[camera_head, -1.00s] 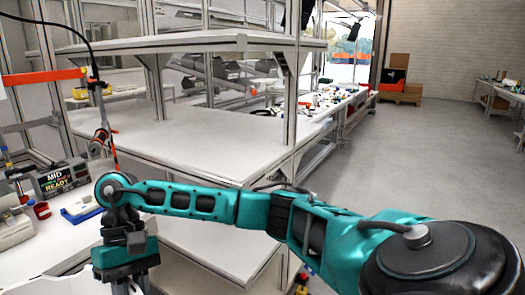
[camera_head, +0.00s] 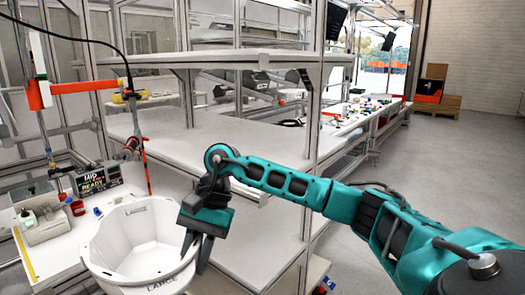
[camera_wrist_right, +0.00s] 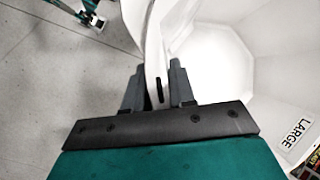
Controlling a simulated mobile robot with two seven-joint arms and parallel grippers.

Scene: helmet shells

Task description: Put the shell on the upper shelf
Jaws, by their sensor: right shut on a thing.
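The shell is a white, bowl-like helmet shell (camera_head: 140,245) with the word LARGE on its side, at the lower left of the head view. My right gripper (camera_head: 194,250) reaches down over its right rim and is shut on it. In the right wrist view the gripper's fingers (camera_wrist_right: 160,88) pinch the thin white wall of the shell (camera_wrist_right: 215,65). The shell is open side up, beside the workbench. The upper shelf (camera_head: 225,58) of the rack is behind my right arm, and its visible part is bare. My left gripper is not in view.
A lower shelf (camera_head: 210,140) of the rack is also largely clear. A workbench (camera_head: 45,255) at left carries a small sign (camera_head: 98,179), a red cup (camera_head: 77,208) and other items. A metal rack post (camera_head: 312,120) stands near my right arm. Open floor lies at right.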

